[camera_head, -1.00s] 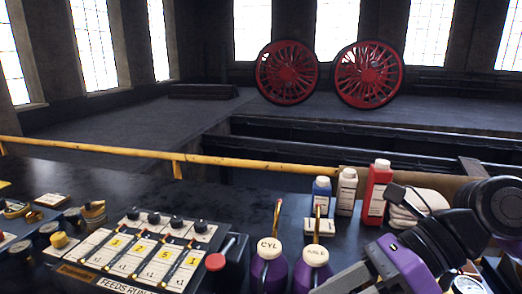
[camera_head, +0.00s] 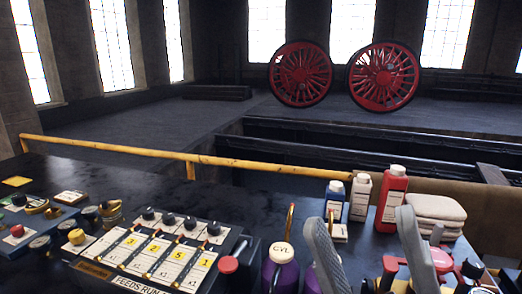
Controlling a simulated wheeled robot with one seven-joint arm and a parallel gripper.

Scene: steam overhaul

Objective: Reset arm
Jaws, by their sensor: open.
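My gripper (camera_head: 360,222) is at the lower right of the head view. Its two grey fingers point up and stand well apart, with nothing held between them. The left finger covers most of a purple oil can (camera_head: 312,281). Another purple can labelled CYL (camera_head: 281,254) stands just left of it. The rest of my arm is below the picture edge or hidden.
A blue bottle (camera_head: 334,202), a white bottle (camera_head: 360,198) and a red bottle (camera_head: 391,202) stand behind the fingers. Folded cloths (camera_head: 436,208) lie to their right. A lever box (camera_head: 150,250) is at left. A yellow rail (camera_head: 260,166) runs beyond the bench.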

